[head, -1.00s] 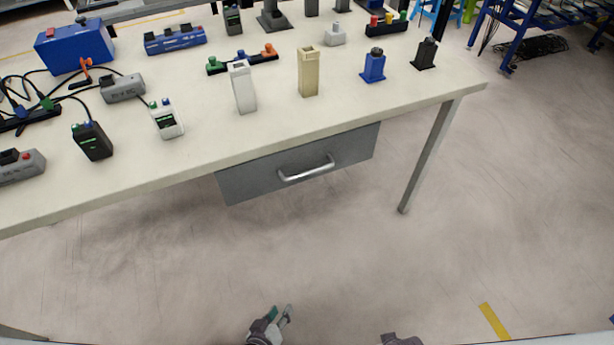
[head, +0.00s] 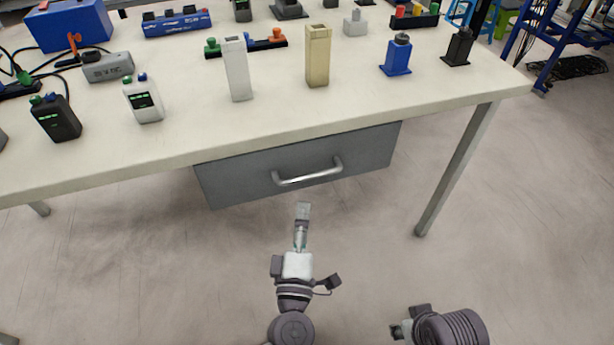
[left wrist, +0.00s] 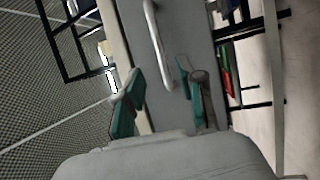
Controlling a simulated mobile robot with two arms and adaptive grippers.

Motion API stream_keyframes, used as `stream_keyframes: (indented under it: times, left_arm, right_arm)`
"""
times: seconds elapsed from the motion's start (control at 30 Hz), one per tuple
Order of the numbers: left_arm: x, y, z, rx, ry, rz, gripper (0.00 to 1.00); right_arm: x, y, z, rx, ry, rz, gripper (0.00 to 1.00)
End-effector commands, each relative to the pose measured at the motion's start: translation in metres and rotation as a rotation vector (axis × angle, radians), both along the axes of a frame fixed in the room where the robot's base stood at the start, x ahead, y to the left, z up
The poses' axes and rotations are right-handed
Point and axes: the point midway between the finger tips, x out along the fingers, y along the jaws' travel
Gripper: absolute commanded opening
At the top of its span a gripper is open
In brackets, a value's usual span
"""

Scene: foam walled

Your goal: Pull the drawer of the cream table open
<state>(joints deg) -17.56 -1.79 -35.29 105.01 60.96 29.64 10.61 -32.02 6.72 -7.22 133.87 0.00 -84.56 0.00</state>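The cream table (head: 200,125) fills the upper part of the head view. Its grey drawer (head: 235,180) hangs under the front edge and looks shut. A silver bar handle (head: 308,177) crosses the drawer front. My left gripper (head: 303,208) is just in front of and below the handle, apart from it. In the left wrist view the left gripper (left wrist: 160,72) has its green-padded fingers spread with nothing between them; the handle (left wrist: 157,45) lies ahead, between the finger lines. My right gripper (head: 398,330) is low in the head view, partly hidden, its fingers unclear.
The tabletop holds a white block (head: 237,70), a beige block (head: 317,55), a blue device (head: 397,58) and several other devices and cables. A table leg (head: 455,170) stands right of the drawer. The floor in front of the drawer is clear.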

Motion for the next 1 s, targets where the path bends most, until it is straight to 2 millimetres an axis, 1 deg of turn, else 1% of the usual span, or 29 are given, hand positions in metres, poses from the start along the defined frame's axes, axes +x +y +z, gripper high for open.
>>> stream_keyframes:
  times: [0.03,0.2,0.3,0.43,0.6,0.87,0.9,0.97,1.0]
  left_arm:
    - [0.012,-0.001,0.004,-0.001,-0.004,0.001,0.39]
    - [0.048,-0.004,0.009,0.001,-0.003,0.001,0.39]
    - [0.065,-0.006,0.012,0.0,-0.002,0.0,0.39]
    - [0.082,-0.007,0.014,0.002,-0.001,-0.002,0.39]
    - [0.092,-0.008,0.016,0.002,0.0,-0.001,0.39]
    - [0.092,-0.008,0.016,0.002,0.001,-0.002,0.39]
    - [0.092,-0.008,0.016,0.002,0.001,-0.002,0.36]
    - [0.092,-0.008,0.016,0.002,0.001,-0.002,0.26]
    - [0.092,-0.008,0.016,0.002,0.001,-0.002,0.19]
  right_arm:
    - [0.0,0.0,0.0,0.0,0.0,0.0,0.4]
    - [0.0,0.0,0.0,0.0,-0.001,0.0,0.4]
    - [0.0,0.0,0.001,0.0,-0.002,0.0,0.4]
    - [0.0,0.0,0.003,0.0,-0.004,0.0,0.4]
    - [0.0,0.0,0.004,0.0,-0.005,0.0,0.4]
    - [0.0,0.0,0.005,0.0,-0.005,-0.001,0.4]
    - [0.0,0.0,0.005,0.0,-0.005,-0.001,0.4]
    - [0.0,0.0,0.005,0.0,-0.005,-0.001,0.4]
    - [0.0,0.0,0.005,0.0,-0.005,-0.001,0.4]
